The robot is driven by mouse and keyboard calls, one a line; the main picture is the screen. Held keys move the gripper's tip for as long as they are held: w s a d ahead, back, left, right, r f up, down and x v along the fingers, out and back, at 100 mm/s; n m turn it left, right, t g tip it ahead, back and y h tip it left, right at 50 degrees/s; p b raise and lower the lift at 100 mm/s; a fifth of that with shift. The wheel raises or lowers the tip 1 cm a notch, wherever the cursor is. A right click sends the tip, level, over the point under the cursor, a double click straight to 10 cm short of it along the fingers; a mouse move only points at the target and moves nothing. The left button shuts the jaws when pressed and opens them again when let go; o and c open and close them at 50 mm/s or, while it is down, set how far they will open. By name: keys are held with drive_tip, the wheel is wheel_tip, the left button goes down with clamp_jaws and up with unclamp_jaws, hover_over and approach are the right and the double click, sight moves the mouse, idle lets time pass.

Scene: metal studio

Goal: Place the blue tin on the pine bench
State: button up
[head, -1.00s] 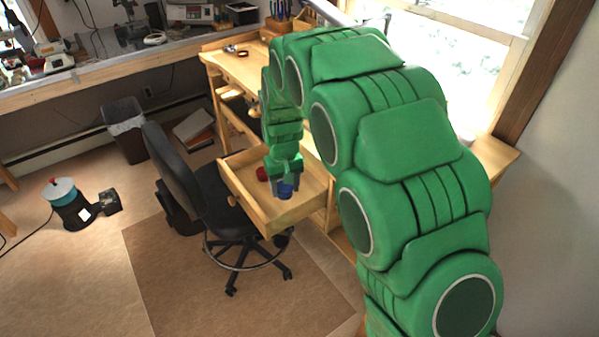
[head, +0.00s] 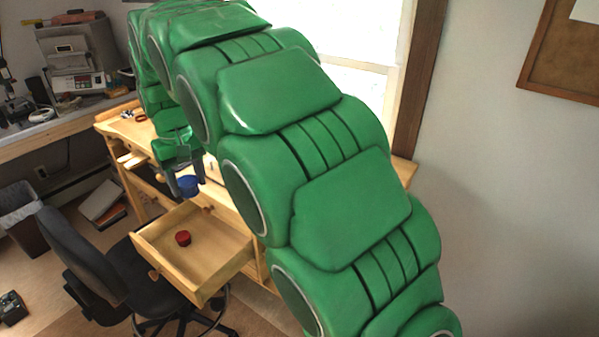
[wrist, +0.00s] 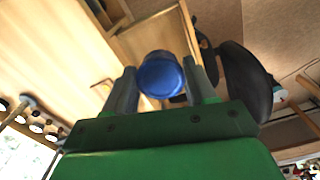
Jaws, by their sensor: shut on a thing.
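The blue tin (head: 187,184) is a small round blue thing held between the fingers of my gripper (head: 186,188). It shows large in the wrist view (wrist: 160,75), between the two grey fingers of my gripper (wrist: 160,82). In the head view the tin hangs over the back of the open drawer, near the front of the pine bench (head: 127,130). Much of the bench top is hidden behind my green arm.
The open wooden drawer (head: 170,262) juts out from the bench and holds a red tin (head: 183,238). A black office chair (head: 75,255) stands to its left. Small items (head: 135,114) lie at the bench's far left end.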

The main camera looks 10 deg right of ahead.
sight(187, 181)
wheel_tip(187, 181, up, 3)
drive_tip(key=shift+r, duration=0.1)
drive_tip(key=w+d+m, duration=0.2)
drive_tip(key=w+d, duration=0.1)
drive_tip(key=d, duration=1.6)
drive_tip(key=w+d+m, duration=0.2)
drive_tip(key=w+d, duration=0.1)
drive_tip(key=d, duration=1.7)
drive_tip(key=w+f, duration=0.4)
drive_tip(key=w+d+f, duration=0.1)
drive_tip(key=w+f, duration=0.3)
drive_tip(key=f, duration=0.1)
drive_tip(key=w+f, duration=0.4)
drive_tip(key=shift+w+d+f, duration=0.3)
drive_tip(key=shift+w+f, duration=0.6)
drive_tip(key=shift+f, duration=0.1)
drive_tip(key=shift+w+f, duration=0.15)
drive_tip(key=shift+f, duration=1.5)
